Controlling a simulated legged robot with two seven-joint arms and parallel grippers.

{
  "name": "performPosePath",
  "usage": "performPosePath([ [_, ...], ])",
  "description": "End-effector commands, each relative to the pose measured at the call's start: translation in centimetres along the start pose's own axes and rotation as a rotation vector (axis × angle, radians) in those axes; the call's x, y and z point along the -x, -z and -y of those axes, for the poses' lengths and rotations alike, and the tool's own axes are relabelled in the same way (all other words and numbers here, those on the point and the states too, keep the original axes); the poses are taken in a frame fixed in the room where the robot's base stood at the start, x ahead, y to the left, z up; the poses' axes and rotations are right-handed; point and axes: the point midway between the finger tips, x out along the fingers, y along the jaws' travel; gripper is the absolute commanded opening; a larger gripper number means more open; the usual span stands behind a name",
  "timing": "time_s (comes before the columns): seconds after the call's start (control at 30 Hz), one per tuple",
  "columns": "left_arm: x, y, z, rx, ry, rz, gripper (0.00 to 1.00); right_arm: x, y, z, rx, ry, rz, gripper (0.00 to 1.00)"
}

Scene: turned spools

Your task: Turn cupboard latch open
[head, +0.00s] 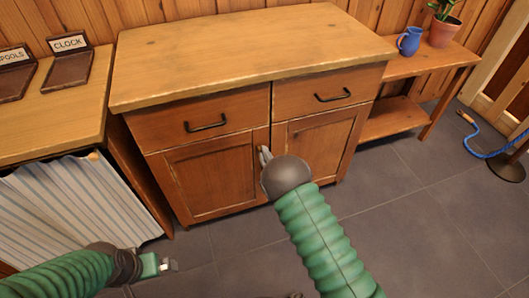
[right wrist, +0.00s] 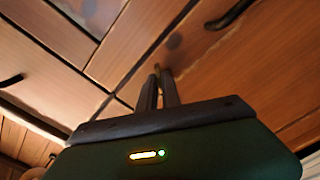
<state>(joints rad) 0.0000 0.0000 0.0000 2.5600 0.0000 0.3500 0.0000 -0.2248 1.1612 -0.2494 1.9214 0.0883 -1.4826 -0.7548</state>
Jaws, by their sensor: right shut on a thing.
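The wooden cupboard (head: 210,178) stands in the middle of the head view, with two shut doors below two drawers. My right gripper (head: 264,153) is at the seam between the doors, near their top edge. In the right wrist view its two dark fingers (right wrist: 160,84) are close together, shut on a small latch (right wrist: 157,67) of which only a bit shows at the fingertips. The latch's angle is hidden by the fingers. My left gripper (head: 169,265) is low at the left, in front of the cupboard and away from it; its jaw gap is unclear.
Dark handles (head: 206,124) stick out from the drawers above the doors. A bench with a striped curtain (head: 75,205) stands at the left. A low shelf (head: 395,117) with a blue jug (head: 409,41) and a potted plant (head: 444,30) is at the right. Tiled floor in front is clear.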

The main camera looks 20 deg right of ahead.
Motion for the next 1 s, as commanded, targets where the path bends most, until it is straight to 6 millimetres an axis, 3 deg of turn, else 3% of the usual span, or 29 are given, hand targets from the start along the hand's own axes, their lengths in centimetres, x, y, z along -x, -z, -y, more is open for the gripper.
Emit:
performPosePath([
  [0.7,2.7,0.6,0.0,0.000,0.000,0.000,1.00,0.2,-0.2,0.3,-0.673,0.007,0.009,0.00],
  [1.0,3.3,0.8,0.0,0.000,0.000,0.000,1.00,0.2,-0.2,0.4,-0.880,0.008,0.010,0.00],
])
